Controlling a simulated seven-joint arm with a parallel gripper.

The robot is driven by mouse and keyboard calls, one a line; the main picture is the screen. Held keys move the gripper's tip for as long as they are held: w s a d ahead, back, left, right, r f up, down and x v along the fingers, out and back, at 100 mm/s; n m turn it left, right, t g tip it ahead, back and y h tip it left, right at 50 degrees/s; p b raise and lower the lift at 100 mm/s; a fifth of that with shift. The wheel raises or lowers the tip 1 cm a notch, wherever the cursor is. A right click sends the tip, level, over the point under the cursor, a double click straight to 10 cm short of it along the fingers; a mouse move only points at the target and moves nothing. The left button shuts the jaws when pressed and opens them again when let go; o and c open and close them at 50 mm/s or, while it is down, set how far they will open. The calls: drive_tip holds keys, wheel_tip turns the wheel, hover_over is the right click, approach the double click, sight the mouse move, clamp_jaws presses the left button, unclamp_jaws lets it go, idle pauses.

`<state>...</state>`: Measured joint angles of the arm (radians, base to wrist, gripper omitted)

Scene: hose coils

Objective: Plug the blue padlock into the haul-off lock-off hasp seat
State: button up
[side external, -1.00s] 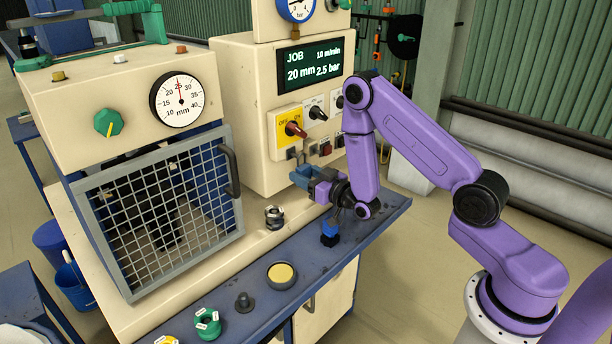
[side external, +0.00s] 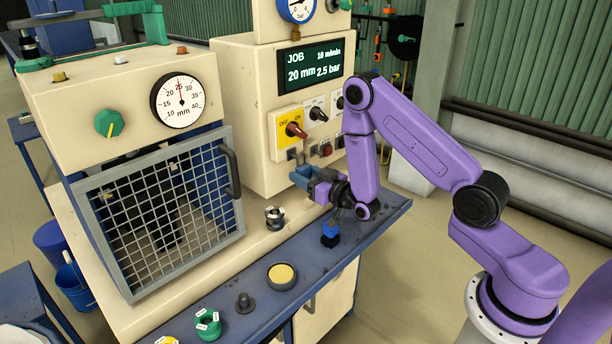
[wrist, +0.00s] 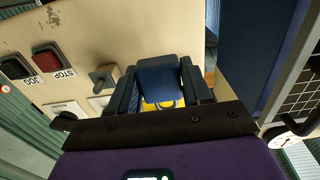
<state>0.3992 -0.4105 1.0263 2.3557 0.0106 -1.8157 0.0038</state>
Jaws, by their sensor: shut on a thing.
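My gripper (side external: 306,178) is level in the side view, pointing left at the front of the cream control cabinet. In the wrist view my gripper (wrist: 160,88) has its dark fingers closed on the two sides of a dark blue block, the blue padlock (wrist: 158,78). A patch of yellow shows just below the padlock. Part of the yellow OFF/ON plate (side external: 289,128) with its red handle is just above my gripper in the side view. I cannot pick out the hasp seat; the padlock and my fingers may hide it.
A black-and-silver fitting (side external: 274,217) and a yellow-topped disc (side external: 282,275) are to the left. The mesh guard (side external: 165,215) has a protruding handle.

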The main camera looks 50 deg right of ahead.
drive_tip(key=shift+w+f, duration=0.15)
drive_tip(key=shift+f, duration=0.1)
idle(0.3)
drive_tip(key=shift+d+f, duration=0.1)
drive_tip(key=shift+d, duration=0.15)
idle(0.9)
drive_tip(key=shift+a, duration=0.15)
idle(1.5)
drive_tip(key=o, duration=1.7)
drive_tip(key=shift+c, duration=0.2)
